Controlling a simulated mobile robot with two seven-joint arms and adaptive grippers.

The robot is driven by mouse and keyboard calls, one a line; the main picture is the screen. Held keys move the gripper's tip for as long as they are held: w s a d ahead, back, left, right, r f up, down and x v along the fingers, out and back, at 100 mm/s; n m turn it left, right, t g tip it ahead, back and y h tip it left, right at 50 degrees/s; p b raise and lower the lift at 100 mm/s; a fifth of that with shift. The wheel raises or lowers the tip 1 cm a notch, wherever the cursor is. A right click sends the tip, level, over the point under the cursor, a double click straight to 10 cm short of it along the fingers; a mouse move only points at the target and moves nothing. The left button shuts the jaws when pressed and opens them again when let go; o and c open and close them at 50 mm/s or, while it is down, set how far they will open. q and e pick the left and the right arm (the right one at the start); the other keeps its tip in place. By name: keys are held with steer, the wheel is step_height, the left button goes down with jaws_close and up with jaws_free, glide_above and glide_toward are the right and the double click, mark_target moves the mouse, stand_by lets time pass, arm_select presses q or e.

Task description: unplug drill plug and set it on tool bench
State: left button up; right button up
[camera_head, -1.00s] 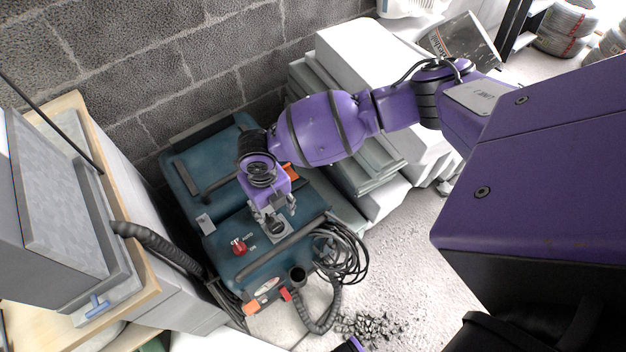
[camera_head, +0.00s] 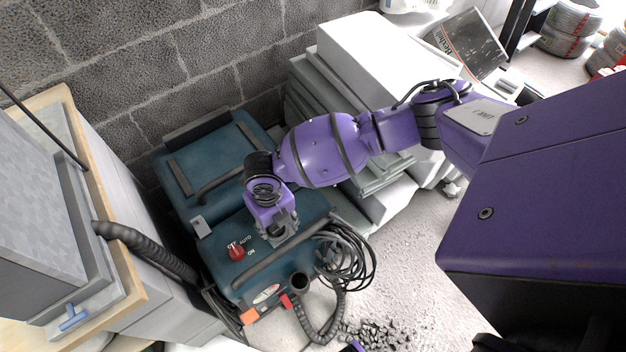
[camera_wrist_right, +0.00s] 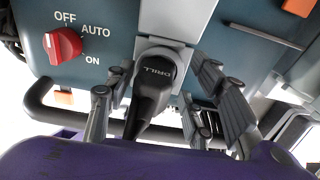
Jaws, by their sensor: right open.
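The drill plug (camera_wrist_right: 152,72) is black, marked DRILL, and sits in a grey socket on the blue-green machine (camera_head: 190,170). Its thick black end points toward my right wrist camera. My right gripper (camera_wrist_right: 160,88) is open, with fingers on both sides of the plug; I cannot tell whether they touch it. In the head view the right gripper (camera_head: 281,232) is over the machine's top and hides the plug. A wooden-topped bench (camera_head: 135,295) stands at the left with a grey box on it. My left gripper is not in view.
A red rotary switch (camera_head: 236,252) is left of the gripper. A black rail (camera_head: 275,258) runs along the machine's front edge, beside coiled cable (camera_head: 345,255). A ribbed hose (camera_head: 150,245) hangs between bench and machine. Pale slabs (camera_head: 375,60) are stacked behind my right arm.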

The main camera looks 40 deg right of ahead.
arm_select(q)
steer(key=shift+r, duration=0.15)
arm_select(e)
steer(key=shift+w+a+r, duration=0.1)
steer(key=shift+a+r, duration=0.05)
steer(key=shift+a, duration=0.2)
stand_by(0.7)
arm_select(q)
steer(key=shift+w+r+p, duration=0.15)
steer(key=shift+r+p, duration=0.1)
steer(key=shift+p, duration=0.15)
arm_select(e)
jaws_close()
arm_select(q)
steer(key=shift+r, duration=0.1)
arm_select(e)
steer(key=shift+r, duration=0.1)
arm_select(q)
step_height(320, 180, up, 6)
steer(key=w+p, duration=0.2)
steer(key=p, duration=0.3)
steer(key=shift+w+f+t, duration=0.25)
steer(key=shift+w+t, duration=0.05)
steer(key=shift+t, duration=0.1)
arm_select(e)
steer(key=shift+r, duration=2.9)
